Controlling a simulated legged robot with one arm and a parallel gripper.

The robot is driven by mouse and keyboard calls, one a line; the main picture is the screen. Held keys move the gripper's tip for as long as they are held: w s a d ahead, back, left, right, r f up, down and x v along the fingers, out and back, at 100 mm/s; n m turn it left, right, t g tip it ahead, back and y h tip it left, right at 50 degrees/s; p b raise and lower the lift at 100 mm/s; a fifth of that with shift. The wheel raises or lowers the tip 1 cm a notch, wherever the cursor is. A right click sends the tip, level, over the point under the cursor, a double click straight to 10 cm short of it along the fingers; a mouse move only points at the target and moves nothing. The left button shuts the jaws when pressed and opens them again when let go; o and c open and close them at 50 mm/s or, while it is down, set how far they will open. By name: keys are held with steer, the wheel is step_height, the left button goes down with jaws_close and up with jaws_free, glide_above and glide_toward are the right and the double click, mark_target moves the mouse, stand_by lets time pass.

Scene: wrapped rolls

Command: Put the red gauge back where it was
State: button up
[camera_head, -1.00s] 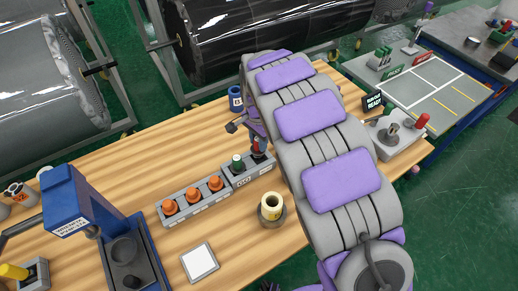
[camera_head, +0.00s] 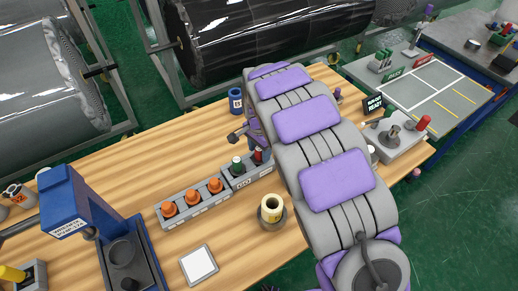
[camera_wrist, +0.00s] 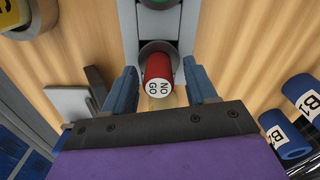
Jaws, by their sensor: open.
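The red gauge (camera_head: 258,156) stands in the far right socket of the grey gauge holder (camera_head: 240,183), beside the green gauge (camera_head: 237,167). In the wrist view the red gauge (camera_wrist: 158,72) shows its white "NO GO" end, with the round socket rim around its base. My gripper (camera_wrist: 161,88) is open, its two blue fingers on either side of the red gauge with visible gaps. In the head view my arm hides most of the gripper.
Three orange pieces (camera_head: 192,197) sit in the adjoining grey rack. A blue roll (camera_head: 236,100) stands behind. A white pad (camera_head: 199,264) lies at front; left-hand tabletop is mostly clear.

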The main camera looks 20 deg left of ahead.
step_height(320, 180, up, 12)
steer(key=p, duration=0.3)
stand_by(0.3)
steer(key=shift+r, duration=0.1)
steer(key=s+d+r+n, duration=0.1)
steer(key=s+d+r, duration=0.25)
steer(key=d, duration=0.45)
steer(key=s+d+r, duration=0.2)
steer(key=s+d, duration=0.2)
steer(key=d, duration=0.3)
steer(key=s+d+r+n, duration=0.1)
steer(key=s+d+r, duration=0.25)
steer(key=d, duration=0.45)
steer(key=s+d+f+n+g, duration=0.1)
steer(key=s+d, duration=0.3)
steer(key=s, duration=0.7)
steer(key=s+d+f+n, duration=0.1)
steer(key=s+d+n, duration=0.1)
steer(key=s, duration=0.9)
steer(key=shift+s+d+f+n+g, duration=0.35)
steer(key=shift+d+f+n+g, duration=0.05)
steer(key=shift+d, duration=0.5)
